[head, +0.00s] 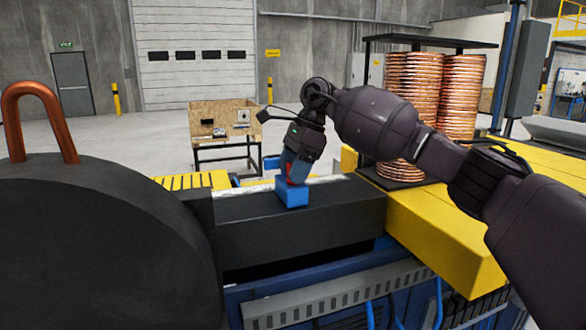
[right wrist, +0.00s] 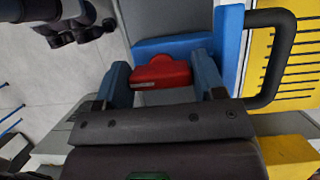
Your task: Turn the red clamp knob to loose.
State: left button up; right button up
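The red clamp knob (right wrist: 162,72) lies between the two blue fingers of my right gripper (right wrist: 164,80) in the right wrist view. It fills the gap between the fingertips, and I cannot tell whether both fingers press on it. In the head view my right gripper (head: 293,172) points down over the blue clamp block (head: 292,195), and only a bit of red shows between the fingers. My left gripper is out of view.
The clamp block sits on a long black beam (head: 330,215). A large black drum (head: 95,250) with a copper tube bend (head: 62,130) fills the left. A yellow machine body (head: 440,235) and copper coil stacks (head: 462,95) stand at right. A black handle (right wrist: 280,60) lies beside the gripper.

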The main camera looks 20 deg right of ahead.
jog(key=o, duration=0.4)
jog(key=shift+s+r, duration=0.1)
jog(key=shift+c, duration=0.2)
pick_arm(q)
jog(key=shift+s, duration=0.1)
